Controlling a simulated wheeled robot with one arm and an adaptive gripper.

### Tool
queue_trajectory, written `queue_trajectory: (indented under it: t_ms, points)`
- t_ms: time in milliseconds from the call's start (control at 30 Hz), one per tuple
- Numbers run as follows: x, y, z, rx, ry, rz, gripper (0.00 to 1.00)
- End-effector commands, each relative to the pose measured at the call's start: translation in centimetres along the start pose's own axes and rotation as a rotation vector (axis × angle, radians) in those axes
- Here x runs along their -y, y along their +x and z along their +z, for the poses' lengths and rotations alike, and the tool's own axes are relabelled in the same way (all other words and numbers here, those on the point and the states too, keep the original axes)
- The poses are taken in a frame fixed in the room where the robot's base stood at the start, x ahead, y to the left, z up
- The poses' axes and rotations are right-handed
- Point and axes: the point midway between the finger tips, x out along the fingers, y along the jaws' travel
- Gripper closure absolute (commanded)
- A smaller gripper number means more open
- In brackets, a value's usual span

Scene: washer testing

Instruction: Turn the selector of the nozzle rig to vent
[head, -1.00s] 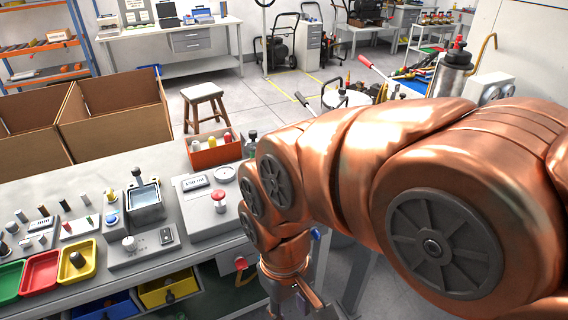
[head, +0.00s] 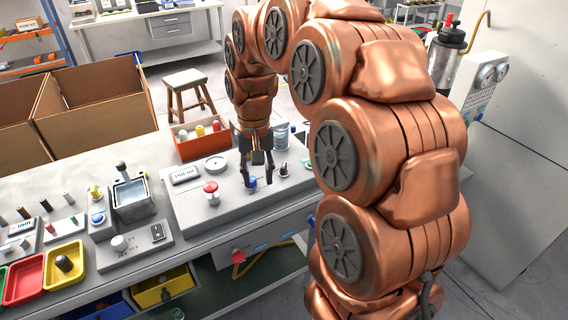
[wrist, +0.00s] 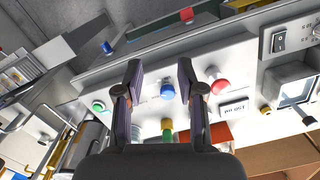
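My gripper (head: 257,178) points down over the box, right of the red button. The red button (wrist: 219,86) is beside the right finger. Whether a finger touches the knob is unclear.
A basin fixture (head: 131,200) stands left of the box, with yellow (head: 64,264) and red (head: 24,281) trays further left. An orange bin (head: 201,146) and a clear bottle (head: 281,136) stand close behind my gripper. A white gauge panel (head: 490,76) is at right.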

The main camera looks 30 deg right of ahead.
Motion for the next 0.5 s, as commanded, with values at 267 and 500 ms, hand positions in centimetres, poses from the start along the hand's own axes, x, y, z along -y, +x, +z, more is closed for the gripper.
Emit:
queue_trajectory:
  t_ms: [267,500]
  points:
    - [-3.0,1.4,-9.4,-0.027,0.195,-0.012,0.61]
    - [-6.9,3.1,-16.0,-0.055,0.358,-0.012,0.61]
